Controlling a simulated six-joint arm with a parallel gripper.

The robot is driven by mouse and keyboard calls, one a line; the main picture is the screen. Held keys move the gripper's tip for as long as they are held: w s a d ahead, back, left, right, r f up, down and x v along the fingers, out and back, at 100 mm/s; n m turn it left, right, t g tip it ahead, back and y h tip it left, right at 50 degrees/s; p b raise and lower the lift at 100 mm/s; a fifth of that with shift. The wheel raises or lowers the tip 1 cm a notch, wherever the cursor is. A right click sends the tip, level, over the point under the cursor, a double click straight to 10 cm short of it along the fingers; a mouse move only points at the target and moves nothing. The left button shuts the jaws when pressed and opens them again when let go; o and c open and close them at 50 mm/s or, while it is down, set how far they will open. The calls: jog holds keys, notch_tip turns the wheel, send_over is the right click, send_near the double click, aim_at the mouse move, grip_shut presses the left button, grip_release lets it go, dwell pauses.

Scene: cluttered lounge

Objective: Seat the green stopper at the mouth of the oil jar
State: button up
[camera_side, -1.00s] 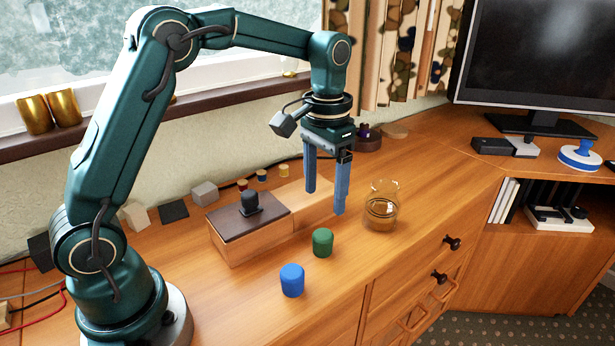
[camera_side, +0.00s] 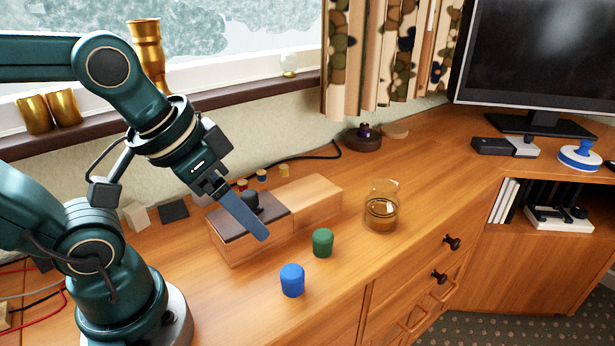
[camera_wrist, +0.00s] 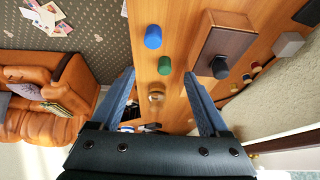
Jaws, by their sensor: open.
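The green stopper (camera_side: 323,242) stands upright on the wooden cabinet top, just in front of a wooden box. It also shows in the wrist view (camera_wrist: 164,65). The oil jar (camera_side: 381,208) is clear glass with amber oil low inside, to the right of the green stopper; its mouth looks open. In the wrist view the jar (camera_wrist: 156,96) is small, between my fingers in the picture. My gripper (camera_side: 262,236) is tilted above the box's dark lid, apart from the stopper and jar. In the wrist view its blue fingers (camera_wrist: 160,80) are spread and empty.
A blue stopper (camera_side: 292,281) stands in front of the green one, near the cabinet's front edge. The wooden box (camera_side: 318,198) has a dark lid with a black knob (camera_side: 250,200). Small blocks line the wall.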

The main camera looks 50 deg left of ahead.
jog(key=shift+s+f, duration=0.2)
jog(key=shift+s, duration=0.1)
jog(key=shift+c, duration=1.1)
jog(key=shift+s+f, duration=0.1)
